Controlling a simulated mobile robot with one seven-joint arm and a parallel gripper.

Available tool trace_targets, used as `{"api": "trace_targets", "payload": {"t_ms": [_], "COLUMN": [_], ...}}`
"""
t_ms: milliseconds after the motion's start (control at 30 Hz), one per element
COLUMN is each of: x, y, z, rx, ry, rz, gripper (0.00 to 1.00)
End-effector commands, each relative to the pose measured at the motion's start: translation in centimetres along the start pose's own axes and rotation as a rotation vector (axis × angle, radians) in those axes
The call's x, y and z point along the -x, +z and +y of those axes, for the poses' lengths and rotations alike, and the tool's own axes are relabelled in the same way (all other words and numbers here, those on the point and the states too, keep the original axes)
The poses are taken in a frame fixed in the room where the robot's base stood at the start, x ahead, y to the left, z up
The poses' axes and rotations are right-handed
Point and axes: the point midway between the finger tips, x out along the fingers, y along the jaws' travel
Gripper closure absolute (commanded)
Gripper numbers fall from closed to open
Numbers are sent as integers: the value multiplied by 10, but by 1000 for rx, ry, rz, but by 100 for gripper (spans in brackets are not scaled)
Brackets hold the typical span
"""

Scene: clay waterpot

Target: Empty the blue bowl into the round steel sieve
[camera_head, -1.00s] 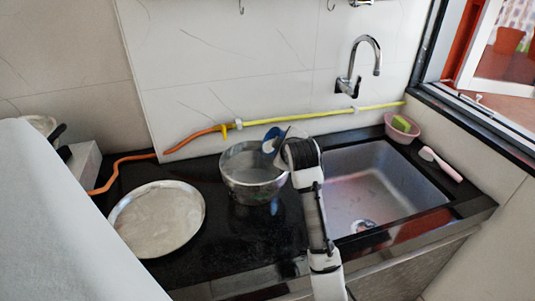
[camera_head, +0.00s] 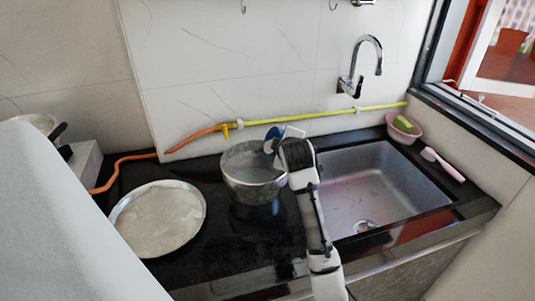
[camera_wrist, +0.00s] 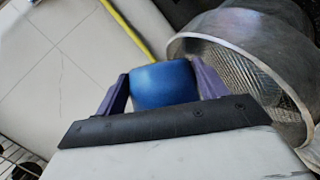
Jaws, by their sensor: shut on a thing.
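The blue bowl (camera_head: 271,140) is small and tilted steeply beside the rim of the round steel sieve (camera_head: 255,172). My gripper (camera_wrist: 160,72) is shut on the blue bowl, which also shows between its two purple fingers in the wrist view (camera_wrist: 164,88). The sieve stands on the black counter left of the sink, and its mesh-like inside shows in the wrist view (camera_wrist: 222,68). The bowl is at the sieve's upper right edge in the head view. The inside of the bowl is hidden in the wrist view, and I cannot tell what it holds.
A wide round metal plate (camera_head: 158,218) lies left of the sieve. The sink (camera_head: 378,190) is on the right, under a tap (camera_head: 362,65). A pink basket (camera_head: 404,132) and a brush (camera_head: 442,163) sit at the far right. A yellow-orange hose (camera_head: 290,119) runs along the wall.

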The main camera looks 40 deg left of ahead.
Motion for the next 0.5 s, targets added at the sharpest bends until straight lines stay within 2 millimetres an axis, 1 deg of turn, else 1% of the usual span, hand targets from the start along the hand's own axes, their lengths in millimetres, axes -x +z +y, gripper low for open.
{"api": "trace_targets", "payload": {"t_ms": [300, 500], "x": [1, 2], "y": [-3, -4], "z": [-1, 0], "rx": [88, 100], "ry": [37, 42], "rz": [-38, -44], "gripper": [54, 54]}}
